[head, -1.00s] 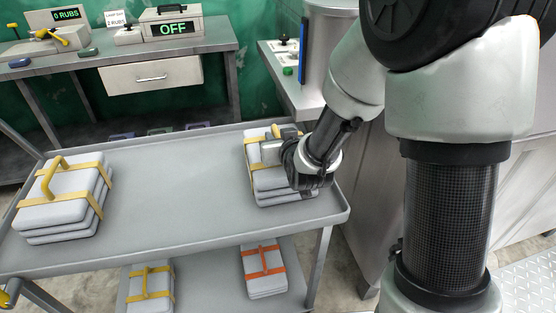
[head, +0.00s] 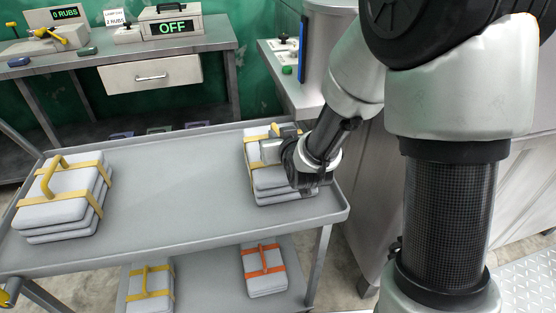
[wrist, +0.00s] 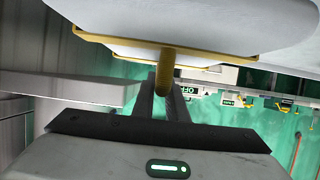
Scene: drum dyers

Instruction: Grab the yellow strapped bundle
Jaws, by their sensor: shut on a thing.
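A yellow strapped bundle (head: 262,183) of stacked pale slabs sits at the right end of the cart's top tray (head: 180,198). My gripper (head: 276,142) is at the top of this bundle and covers part of it. In the wrist view, the bundle's yellow handle (wrist: 168,66) runs between the two dark fingers of my gripper (wrist: 166,92), which are shut on it. The bundle appears to rest on the tray. A second yellow strapped bundle (head: 56,209) with a raised yellow handle sits at the tray's left end. Another yellow strapped bundle (head: 150,291) is on the lower shelf.
An orange strapped bundle (head: 263,272) lies on the lower shelf. The middle of the top tray is clear. A workbench (head: 206,42) with a drawer and an "OFF" display (head: 172,27) stands behind. A metal counter (head: 290,90) and drum stand close to my arm on the right.

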